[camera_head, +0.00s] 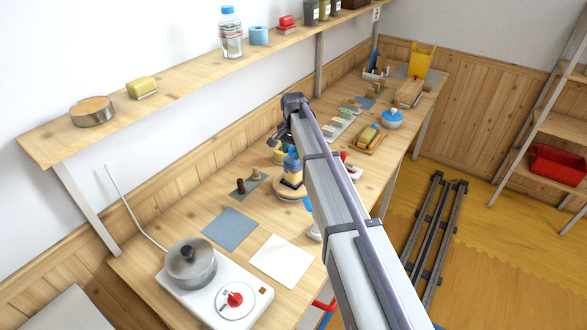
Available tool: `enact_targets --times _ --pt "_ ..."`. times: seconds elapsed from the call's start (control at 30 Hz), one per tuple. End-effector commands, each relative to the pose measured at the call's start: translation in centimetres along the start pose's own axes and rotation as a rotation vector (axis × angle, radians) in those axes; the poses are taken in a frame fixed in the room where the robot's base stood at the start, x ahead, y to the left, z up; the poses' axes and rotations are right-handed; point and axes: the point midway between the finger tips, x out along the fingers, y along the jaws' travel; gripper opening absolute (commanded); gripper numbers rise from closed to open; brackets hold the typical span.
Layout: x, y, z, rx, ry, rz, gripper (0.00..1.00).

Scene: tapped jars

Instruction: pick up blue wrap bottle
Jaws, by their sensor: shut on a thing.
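A small bottle with blue on it (292,163) is at the middle of the workbench, just left of my arm. My gripper (282,143) is at the end of the arm, right at the bottle's upper part, and is shut on it. The fingers are small and partly hidden by the wrist, so the exact grip cannot be made out. The bottle looks upright, above or on a round wooden stand (289,190); I cannot tell whether they touch.
A pot (190,263) sits on a white hotplate (215,294) at the near end. A blue-grey mat (231,229) and a white sheet (283,261) lie flat. A wall shelf (180,83) holds a clear bottle (231,35). A blue-lidded bowl (392,119) stands farther back.

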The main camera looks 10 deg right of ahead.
Motion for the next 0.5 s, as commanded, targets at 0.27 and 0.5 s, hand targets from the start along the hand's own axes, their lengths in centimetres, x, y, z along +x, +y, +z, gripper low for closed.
enact_targets --times 0.27,0.5 --pt "0.03 0.01 0.01 0.0 0.0 0.0 0.07" --pt "0.04 0.03 0.03 0.0 -0.001 0.001 0.0"
